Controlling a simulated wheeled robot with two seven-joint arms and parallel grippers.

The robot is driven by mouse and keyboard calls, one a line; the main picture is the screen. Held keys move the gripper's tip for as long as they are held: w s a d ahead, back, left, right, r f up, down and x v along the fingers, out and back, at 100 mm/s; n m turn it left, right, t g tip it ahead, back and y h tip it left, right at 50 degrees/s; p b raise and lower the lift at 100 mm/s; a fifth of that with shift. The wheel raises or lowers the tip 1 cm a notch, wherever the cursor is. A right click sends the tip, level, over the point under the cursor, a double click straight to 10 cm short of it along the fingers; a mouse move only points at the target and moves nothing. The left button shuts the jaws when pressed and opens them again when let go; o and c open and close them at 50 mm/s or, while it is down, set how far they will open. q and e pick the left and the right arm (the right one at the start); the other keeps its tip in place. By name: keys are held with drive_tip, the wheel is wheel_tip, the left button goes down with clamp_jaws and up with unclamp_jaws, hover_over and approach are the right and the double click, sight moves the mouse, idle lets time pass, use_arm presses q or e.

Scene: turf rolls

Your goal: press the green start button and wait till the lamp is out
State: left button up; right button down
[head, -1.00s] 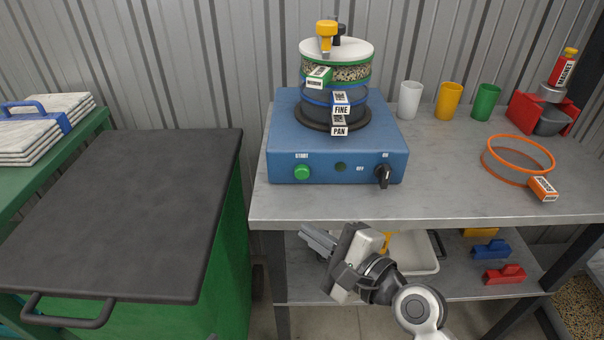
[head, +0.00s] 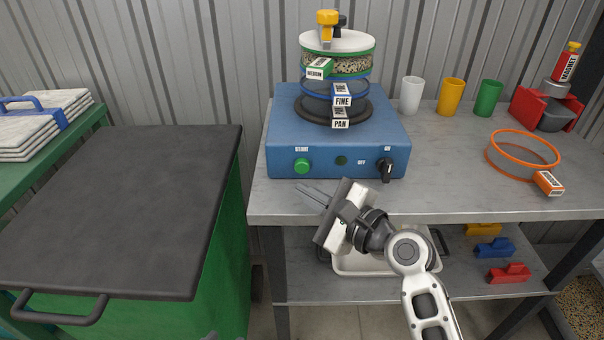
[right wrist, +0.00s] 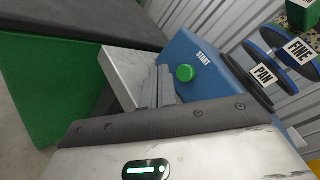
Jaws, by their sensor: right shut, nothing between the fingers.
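The green start button (head: 302,166) is on the front face of the blue shaker box (head: 340,158), under the word START. It also shows in the right wrist view (right wrist: 185,73). The lamp (head: 341,160) beside it looks dark green and unlit. A black knob (head: 386,168) sits at the right of the panel, by the marks OFF and ON. My right gripper (head: 308,192) is shut and empty, below and in front of the button, with its fingertips apart from it. My left gripper is not in view.
A sieve stack (head: 336,85) stands on the box. White, yellow and green cups (head: 411,95) and an orange sieve (head: 523,155) stand to the right on the grey table (head: 450,190). A dark-lidded green bin (head: 125,200) is at the left. A white tray (head: 385,265) is on the lower shelf.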

sight(302, 166)
drive_tip(key=shift+w, duration=1.4)
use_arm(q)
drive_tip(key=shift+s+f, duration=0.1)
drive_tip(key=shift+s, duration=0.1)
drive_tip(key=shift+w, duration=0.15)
use_arm(e)
drive_tip(key=shift+w, duration=0.1)
idle(0.6)
drive_tip(key=shift+w, duration=0.4)
drive_tip(key=shift+w, duration=0.1)
